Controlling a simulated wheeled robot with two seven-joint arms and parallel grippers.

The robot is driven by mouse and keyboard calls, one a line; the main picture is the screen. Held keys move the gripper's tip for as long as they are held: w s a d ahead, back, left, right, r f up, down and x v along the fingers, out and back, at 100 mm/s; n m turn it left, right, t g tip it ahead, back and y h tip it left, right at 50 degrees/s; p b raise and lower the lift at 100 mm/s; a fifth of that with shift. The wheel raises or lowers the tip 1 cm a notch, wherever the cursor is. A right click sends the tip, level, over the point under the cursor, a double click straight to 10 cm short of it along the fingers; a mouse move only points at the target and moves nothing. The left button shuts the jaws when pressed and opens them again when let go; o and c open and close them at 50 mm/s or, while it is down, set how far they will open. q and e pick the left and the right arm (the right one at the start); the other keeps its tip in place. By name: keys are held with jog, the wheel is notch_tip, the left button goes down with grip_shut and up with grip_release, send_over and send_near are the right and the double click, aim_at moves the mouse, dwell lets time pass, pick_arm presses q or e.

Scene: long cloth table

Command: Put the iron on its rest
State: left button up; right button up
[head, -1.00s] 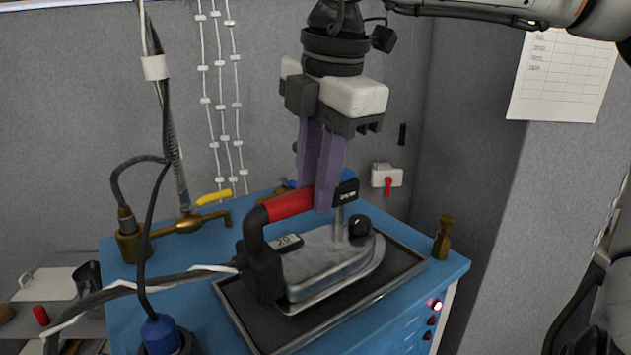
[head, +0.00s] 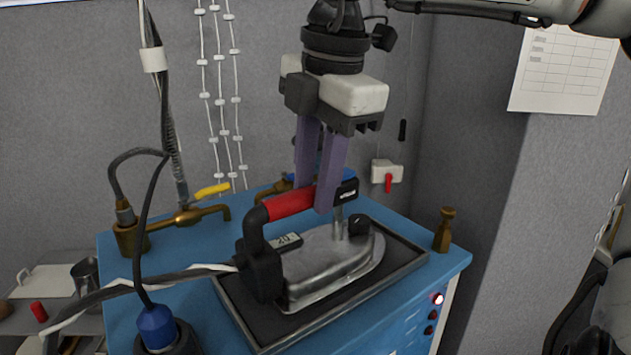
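The iron (head: 328,258) has a grey metal body, a black rear part and a red handle (head: 289,204). It sits on or just above the dark rectangular rest (head: 400,267) on the blue cabinet top; whether it touches all along I cannot tell. My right gripper (head: 319,205) comes down from above, its two purple fingers at the front part of the red handle, one on each side. The fingers look slightly apart, and their contact with the handle is partly hidden. My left gripper is not in view.
A cable (head: 140,283) runs left from the iron's rear. Brass pipework with a yellow lever (head: 212,190) stands behind left. A blue-collared fitting (head: 157,327) is at the front left. A small brass piece (head: 444,230) stands at the right corner. A grey wall closes the back.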

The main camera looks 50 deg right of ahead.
jog(key=o, duration=0.3)
jog(key=shift+f, duration=0.2)
jog(key=v, duration=1)
jog(key=shift+r, duration=0.35)
